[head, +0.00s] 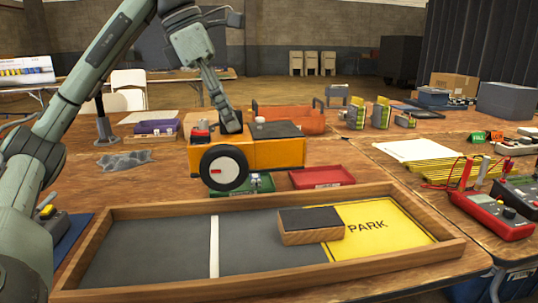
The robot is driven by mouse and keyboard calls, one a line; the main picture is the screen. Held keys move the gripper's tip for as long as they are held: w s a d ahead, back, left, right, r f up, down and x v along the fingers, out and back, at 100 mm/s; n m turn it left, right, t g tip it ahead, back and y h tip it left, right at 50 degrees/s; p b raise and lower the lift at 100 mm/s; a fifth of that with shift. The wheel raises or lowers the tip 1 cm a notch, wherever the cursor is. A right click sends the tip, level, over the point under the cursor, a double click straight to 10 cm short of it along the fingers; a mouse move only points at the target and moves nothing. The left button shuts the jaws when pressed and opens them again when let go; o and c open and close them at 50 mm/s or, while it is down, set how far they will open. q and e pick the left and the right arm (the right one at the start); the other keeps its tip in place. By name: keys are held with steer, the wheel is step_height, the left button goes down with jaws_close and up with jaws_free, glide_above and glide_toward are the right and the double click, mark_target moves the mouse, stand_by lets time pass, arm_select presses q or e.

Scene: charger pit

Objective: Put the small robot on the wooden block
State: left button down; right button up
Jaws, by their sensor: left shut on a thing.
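The small robot (275,154) is an orange box with a dark top and a large black-and-white wheel on its near left side. My left gripper (231,124) comes down from above and is shut on the small robot's top left part; its fingertips are partly hidden there. The small robot is behind the wood-framed tray, and I cannot tell how far it is off the table. The wooden block (312,236), with a dark top, lies in the tray (130,285) at the left edge of the yellow PARK area (385,228). My right gripper is not in view.
A green tray (262,184) and a red tray (322,178) lie near the small robot, behind the frame. Red meters (492,212) with leads lie at the right. An orange toolbox (300,118) stands farther back. The frame's dark left floor is clear.

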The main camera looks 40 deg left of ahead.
mark_target(292, 152)
arm_select(q)
steer(key=shift+w+d+f, duration=0.75)
steer(key=shift+d, duration=0.25)
steer(key=w+d+f, duration=0.1)
steer(key=d, duration=0.1)
steer(key=w+d+f, duration=0.3)
steer(key=w+d, duration=0.1)
steer(key=shift+w+d+f, duration=0.1)
steer(key=shift+w+f, duration=0.15)
steer(key=shift+f, duration=0.15)
steer(key=shift+w+d+f, duration=0.2)
steer(key=shift+d, duration=0.05)
steer(key=shift+f, duration=0.25)
step_height(292, 152, down, 4)
steer(key=shift+r+b, duration=0.15)
steer(key=shift+b, duration=0.45)
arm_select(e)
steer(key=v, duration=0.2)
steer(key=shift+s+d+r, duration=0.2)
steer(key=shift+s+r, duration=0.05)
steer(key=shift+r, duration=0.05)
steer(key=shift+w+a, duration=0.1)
